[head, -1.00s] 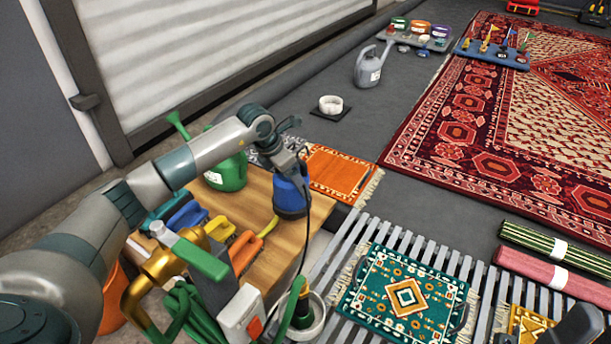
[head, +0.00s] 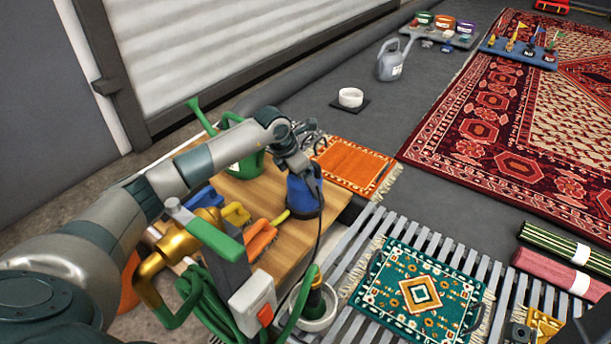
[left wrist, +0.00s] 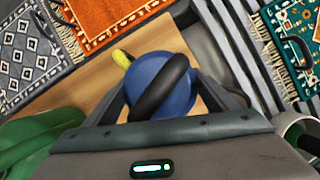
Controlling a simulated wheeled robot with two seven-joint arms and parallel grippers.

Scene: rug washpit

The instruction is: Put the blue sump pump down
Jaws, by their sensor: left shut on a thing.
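The blue sump pump (head: 303,197) hangs upright below my left gripper (head: 300,164), with a black cord trailing down. In the left wrist view the pump (left wrist: 172,92) sits between the fingers, its black handle loop across the top. My left gripper is shut on it. A short yellow end (left wrist: 122,58) shows beside the pump. The pump is over the right part of the wooden bench top (head: 285,238), near its edge. I cannot tell whether its base touches the wood.
A green watering can (head: 247,165) stands behind the pump. Orange (head: 262,238) and yellow (head: 236,213) tools lie at its left. A green hose (head: 205,295) and a grey-green stand are in front. A slatted grate (head: 345,265) with a teal rug (head: 420,295) lies right; an orange rug (head: 355,166) lies behind.

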